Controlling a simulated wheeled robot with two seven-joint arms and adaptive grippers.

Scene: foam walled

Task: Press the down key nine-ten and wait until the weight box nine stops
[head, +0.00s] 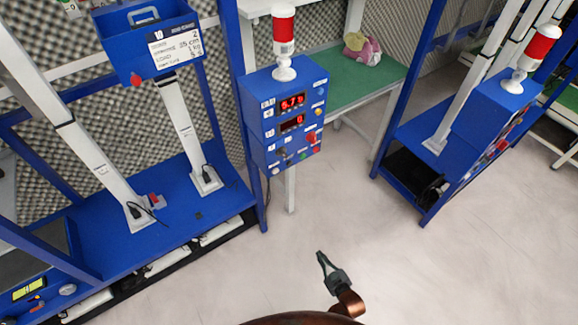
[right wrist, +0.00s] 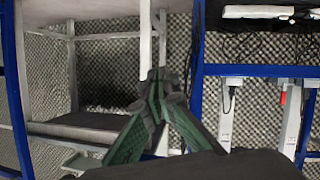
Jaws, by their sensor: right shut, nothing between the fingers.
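A blue control box (head: 282,112) stands on a post in the middle of the head view. It has two red displays, the upper reading about 6.79 and the lower 0, with small keys and knobs below. The key labels are too small to read. A blue weight box (head: 150,45) with a white label hangs in the frame at upper left; its number is hard to read. My right gripper (head: 321,258) is shut and empty, over the floor below the control box and clear of it. Its fingers also show in the right wrist view (right wrist: 158,76). My left gripper is out of view.
A red and white lamp (head: 284,42) tops the control box. A green-topped table (head: 350,85) with a cloth (head: 362,48) stands behind. Another blue rig (head: 470,120) stands at right. The floor (head: 400,260) around my gripper is clear.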

